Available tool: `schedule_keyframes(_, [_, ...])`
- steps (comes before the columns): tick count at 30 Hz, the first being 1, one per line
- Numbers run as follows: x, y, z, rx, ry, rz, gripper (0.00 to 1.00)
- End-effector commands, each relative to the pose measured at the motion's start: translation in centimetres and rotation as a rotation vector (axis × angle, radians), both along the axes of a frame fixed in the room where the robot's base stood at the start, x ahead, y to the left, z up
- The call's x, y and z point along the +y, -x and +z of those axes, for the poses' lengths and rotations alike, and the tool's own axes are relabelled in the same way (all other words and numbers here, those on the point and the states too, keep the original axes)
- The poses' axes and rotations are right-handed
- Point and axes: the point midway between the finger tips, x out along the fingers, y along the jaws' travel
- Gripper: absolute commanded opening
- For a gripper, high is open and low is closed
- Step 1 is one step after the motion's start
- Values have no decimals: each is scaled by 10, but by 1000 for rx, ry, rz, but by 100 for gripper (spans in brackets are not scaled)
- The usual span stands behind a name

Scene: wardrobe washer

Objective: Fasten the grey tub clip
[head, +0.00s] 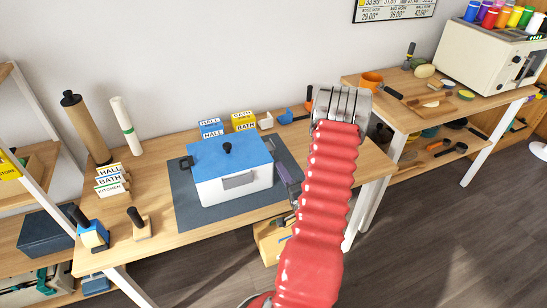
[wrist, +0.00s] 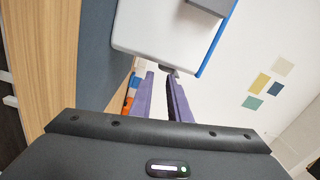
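The white tub (head: 235,190) has a blue lid (head: 230,152) with a black knob and stands on a dark mat. The grey clip (head: 239,181) is a flat plate on the tub's front face, just below the lid edge. My gripper (head: 290,187) is right of the tub. Its purple fingers (wrist: 162,82) are apart with nothing visible gripped. A small dark part of the tub shows beyond their tips. Whether they touch it I cannot tell.
The dark mat (head: 190,205) lies on the wooden table (head: 155,240). Small signs (head: 112,180), a brown bottle (head: 85,127) and stamp-like blocks (head: 139,224) stand left of it. Yellow and blue boxes (head: 243,121) stand behind the tub. A second table with a white machine (head: 487,60) is right.

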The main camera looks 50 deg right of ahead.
Motion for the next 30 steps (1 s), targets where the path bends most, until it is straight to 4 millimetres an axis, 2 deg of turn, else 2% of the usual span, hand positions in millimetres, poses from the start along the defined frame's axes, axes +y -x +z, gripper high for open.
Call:
schedule_keyframes(9, [-25, -44, 0, 0, 2, 3, 16])
schedule_keyframes(15, [-37, -65, 0, 1, 1, 3, 16])
schedule_keyframes(27, [-41, -72, 0, 0, 0, 3, 16])
schedule_keyframes(30, [-41, -72, 0, 0, 0, 3, 11])
